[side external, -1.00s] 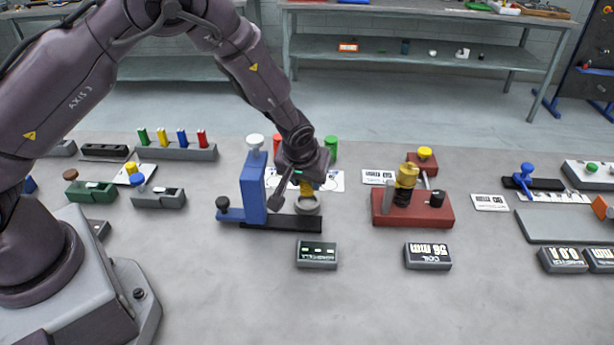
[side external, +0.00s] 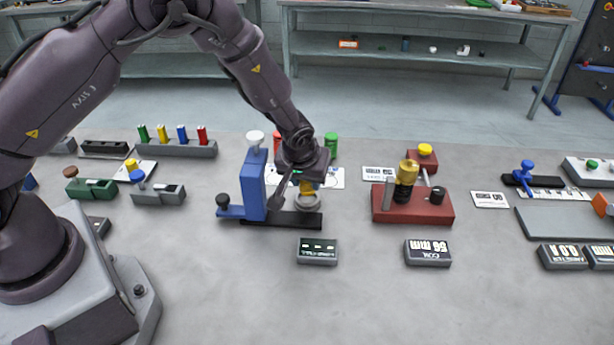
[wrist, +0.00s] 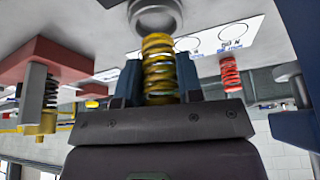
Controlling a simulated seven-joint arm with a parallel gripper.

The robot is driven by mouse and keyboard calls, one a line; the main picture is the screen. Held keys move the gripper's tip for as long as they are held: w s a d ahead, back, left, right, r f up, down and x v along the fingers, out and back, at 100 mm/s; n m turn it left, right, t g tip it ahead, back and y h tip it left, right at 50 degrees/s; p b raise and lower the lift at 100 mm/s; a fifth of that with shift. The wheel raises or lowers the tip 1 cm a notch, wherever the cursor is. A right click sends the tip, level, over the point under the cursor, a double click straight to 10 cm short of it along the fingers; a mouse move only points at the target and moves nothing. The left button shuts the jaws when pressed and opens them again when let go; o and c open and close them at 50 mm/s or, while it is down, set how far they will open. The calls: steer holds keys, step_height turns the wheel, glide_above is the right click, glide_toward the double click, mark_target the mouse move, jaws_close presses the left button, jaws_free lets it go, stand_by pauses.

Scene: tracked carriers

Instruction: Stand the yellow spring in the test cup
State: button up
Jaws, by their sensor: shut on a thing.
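The yellow spring (wrist: 158,68) is clamped between the two blue fingers of my gripper (wrist: 158,84) in the wrist view. In the side view the yellow spring (side external: 306,184) stands about upright below my gripper (side external: 306,180). The test cup (side external: 308,202) is a grey ring on the black base of the blue press. In the wrist view the spring's far end overlaps the mouth of the cup (wrist: 142,8) and looks to be at or inside it. I cannot tell whether the end rests on the cup's floor.
The blue press column (side external: 254,185) stands close left of my gripper. A red fixture (side external: 430,206) with a gold cylinder stands to the right. A display box (side external: 317,251) lies in front. Red and green springs (side external: 331,145) stand behind. The front of the table is mostly clear.

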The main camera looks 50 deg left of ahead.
steer(key=shift+f, duration=1.4)
stand_by(0.4)
steer(key=o, duration=1.5)
steer(key=shift+r, duration=0.1)
steer(key=shift+r, duration=3.4)
